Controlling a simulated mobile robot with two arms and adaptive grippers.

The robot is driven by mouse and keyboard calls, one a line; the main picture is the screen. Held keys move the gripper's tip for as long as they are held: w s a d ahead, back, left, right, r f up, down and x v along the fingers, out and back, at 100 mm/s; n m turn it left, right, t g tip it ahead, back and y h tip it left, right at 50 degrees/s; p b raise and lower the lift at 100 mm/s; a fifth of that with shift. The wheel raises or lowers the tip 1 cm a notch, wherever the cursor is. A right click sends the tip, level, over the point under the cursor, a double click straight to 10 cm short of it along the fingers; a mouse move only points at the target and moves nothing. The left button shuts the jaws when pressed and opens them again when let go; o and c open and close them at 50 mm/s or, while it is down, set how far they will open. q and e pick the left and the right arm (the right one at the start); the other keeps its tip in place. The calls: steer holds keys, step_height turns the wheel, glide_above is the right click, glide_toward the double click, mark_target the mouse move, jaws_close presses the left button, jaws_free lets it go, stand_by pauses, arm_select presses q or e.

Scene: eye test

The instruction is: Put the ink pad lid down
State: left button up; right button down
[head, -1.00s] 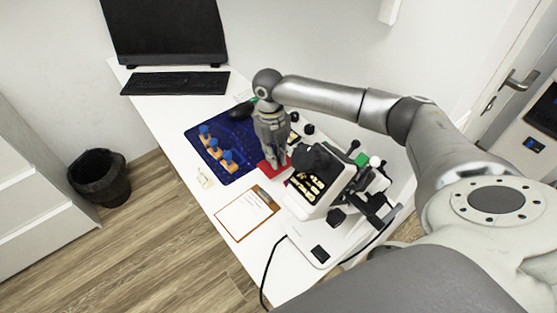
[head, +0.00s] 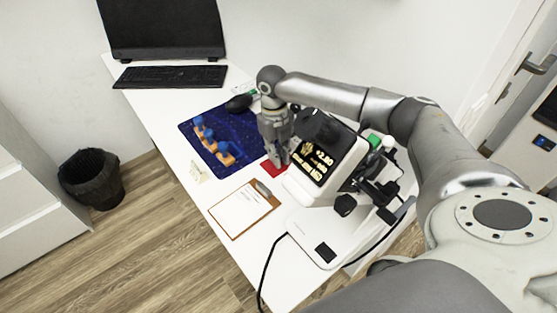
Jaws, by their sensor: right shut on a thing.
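My right gripper (head: 282,160) points down over the desk, beside the white machine. It is shut on the ink pad lid, which is small and mostly hidden by the fingers. A flat red piece (head: 270,170) shows at the fingertips, close to the desk top. I cannot tell whether this red is the lid or the ink pad, or whether the lid touches the desk. My left gripper is out of view.
A clipboard (head: 232,222) lies in front. A white machine (head: 297,191) stands close at right. Keyboard (head: 170,76) and monitor are behind.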

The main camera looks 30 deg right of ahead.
stand_by(0.3)
steer(key=c, duration=1.5)
jaws_free()
steer(key=shift+f, duration=0.1)
steer(key=r, duration=0.4)
steer(key=w+r, duration=0.1)
steer(key=r, duration=0.7)
steer(key=shift+w+r, duration=0.15)
steer(key=shift+w, duration=0.1)
